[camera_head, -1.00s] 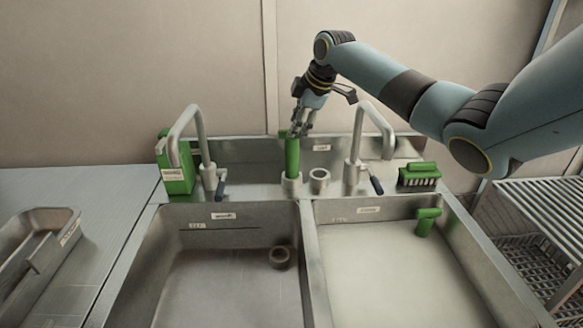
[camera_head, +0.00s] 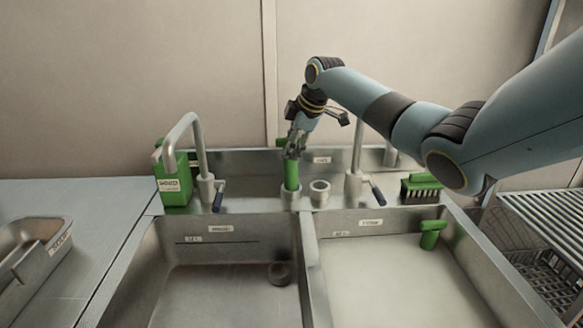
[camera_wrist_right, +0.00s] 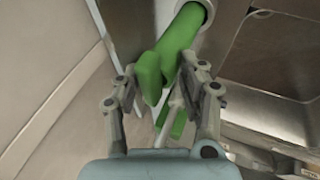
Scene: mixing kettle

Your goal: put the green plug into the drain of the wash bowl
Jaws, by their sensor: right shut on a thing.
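The green plug (camera_head: 291,175) is a tall upright tube. Its lower end stands in a round metal holder (camera_head: 290,194) on the ledge behind the two bowls. My right gripper (camera_head: 294,150) is shut on its upper part; in the right wrist view the green handle (camera_wrist_right: 149,78) sits between the fingers. The left bowl (camera_head: 215,300) has a dark ring-shaped drain (camera_head: 280,273) on its floor near the divider, with nothing in it. The small labels on the bowls are too blurred to read surely. My left gripper is not in view.
An empty metal holder (camera_head: 320,191) stands right beside the plug's holder. Taps (camera_head: 202,150) rise on both sides. A green bottle (camera_head: 173,182) stands left, a green brush (camera_head: 421,187) right. Another green plug-like piece (camera_head: 431,234) is in the right bowl, which looks filled.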

